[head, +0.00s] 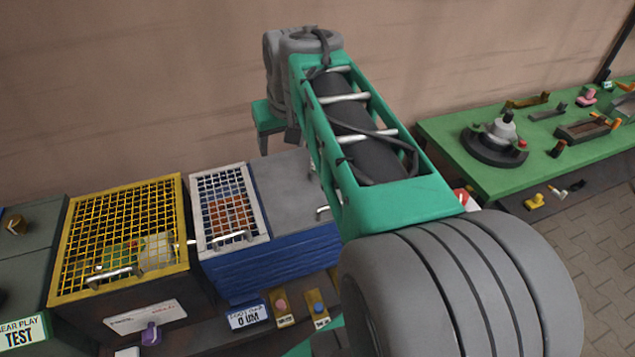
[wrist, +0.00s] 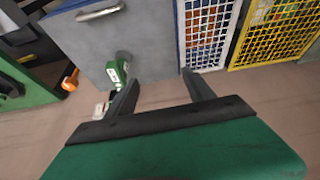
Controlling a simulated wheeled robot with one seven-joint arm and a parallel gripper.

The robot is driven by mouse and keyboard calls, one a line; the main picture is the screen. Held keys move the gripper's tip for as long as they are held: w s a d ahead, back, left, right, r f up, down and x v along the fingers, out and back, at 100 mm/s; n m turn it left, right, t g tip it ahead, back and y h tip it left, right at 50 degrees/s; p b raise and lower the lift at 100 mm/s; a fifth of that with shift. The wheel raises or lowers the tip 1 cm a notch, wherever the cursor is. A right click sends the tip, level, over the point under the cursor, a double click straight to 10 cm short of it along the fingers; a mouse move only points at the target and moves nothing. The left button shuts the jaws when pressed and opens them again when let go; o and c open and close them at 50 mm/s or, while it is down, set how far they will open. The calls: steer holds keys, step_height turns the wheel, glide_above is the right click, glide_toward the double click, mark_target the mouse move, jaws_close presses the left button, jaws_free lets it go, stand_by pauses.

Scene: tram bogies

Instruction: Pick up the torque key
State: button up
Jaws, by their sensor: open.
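I cannot make out for certain which thing is the torque key. In the wrist view a small green piece with a white mark (wrist: 118,68) stands just beyond my gripper's left finger, partly hidden by it. My gripper (wrist: 160,76) is open, with nothing between its two dark fingers. It is in front of a grey panel with a bar handle.
A yellow mesh cage (head: 62,250) and a white-framed mesh box (head: 197,215) stand at the lower left. A green bench (head: 465,140) at the right carries several parts. An orange piece (wrist: 70,79) lies left of my gripper. Paved floor (head: 590,240) is clear at right.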

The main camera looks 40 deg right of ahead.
steer(key=shift+m+h, duration=0.3)
steer(key=shift+m, duration=0.5)
steer(key=w+d+f+b, duration=0.1)
steer(key=d+f, duration=0.1)
steer(key=d, duration=0.2)
steer(key=w+d+f+b, duration=0.1)
steer(key=d+f, duration=0.1)
steer(key=d, duration=0.2)
steer(key=w+d+f+b, duration=0.1)
steer(key=d+f+b, duration=0.1)
steer(key=d, duration=0.2)
steer(key=shift+f, duration=0.2)
steer(key=shift+w+d+f, duration=0.1)
steer(key=shift+d+f, duration=0.1)
steer(key=p+x, duration=0.1)
steer(key=x, duration=0.5)
steer(key=shift+w+f, duration=0.1)
steer(key=shift+f, duration=0.1)
jaws_close()
steer(key=shift+r, duration=0.1)
